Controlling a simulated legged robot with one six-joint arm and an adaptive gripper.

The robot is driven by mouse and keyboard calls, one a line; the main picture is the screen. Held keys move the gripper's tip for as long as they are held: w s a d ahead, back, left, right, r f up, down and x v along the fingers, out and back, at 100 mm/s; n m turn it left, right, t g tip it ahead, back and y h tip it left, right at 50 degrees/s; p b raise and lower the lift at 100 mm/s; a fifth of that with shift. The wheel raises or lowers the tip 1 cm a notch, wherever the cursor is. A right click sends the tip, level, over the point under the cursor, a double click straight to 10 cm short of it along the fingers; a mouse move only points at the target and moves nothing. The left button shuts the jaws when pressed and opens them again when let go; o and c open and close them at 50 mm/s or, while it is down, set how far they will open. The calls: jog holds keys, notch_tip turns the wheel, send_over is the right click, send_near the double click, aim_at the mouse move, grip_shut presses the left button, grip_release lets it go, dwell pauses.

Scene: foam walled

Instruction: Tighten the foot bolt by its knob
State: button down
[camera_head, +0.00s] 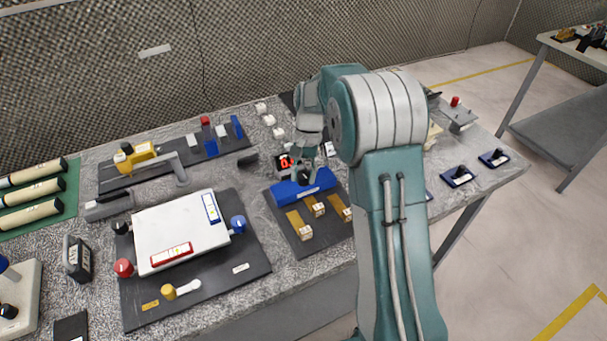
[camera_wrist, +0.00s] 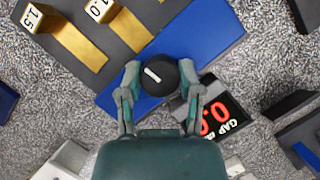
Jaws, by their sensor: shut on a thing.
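The black round knob (camera_wrist: 159,77) has a short white mark on top, which slants down to the right in the wrist view. It sits on a blue block (camera_wrist: 205,38), also visible in the head view (camera_head: 283,193). My gripper (camera_wrist: 159,70) has one finger on each side of the knob and is shut on it. In the head view my gripper (camera_head: 305,165) comes down over the block, and my arm covers part of this area. The bolt below the knob is hidden. A black display (camera_wrist: 216,112) marked GAP shows red digits, partly hidden by a finger.
Brass strips with labelled blocks (camera_wrist: 75,40), reading 1.5 and 1.0, lie beside the blue block on a dark plate (camera_head: 290,232). A white plate with coloured knobs (camera_head: 180,232) stands to the left. Small white cubes (camera_head: 269,120) lie behind.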

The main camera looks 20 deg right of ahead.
jog(key=shift+w+r, duration=0.1)
jog(key=shift+w, duration=0.05)
jog(key=shift+c, duration=1.3)
grip_release()
jog(key=shift+a, duration=0.1)
jog(key=v, duration=1.1)
jog(key=shift+r, duration=0.35)
jog(key=shift+w, duration=0.15)
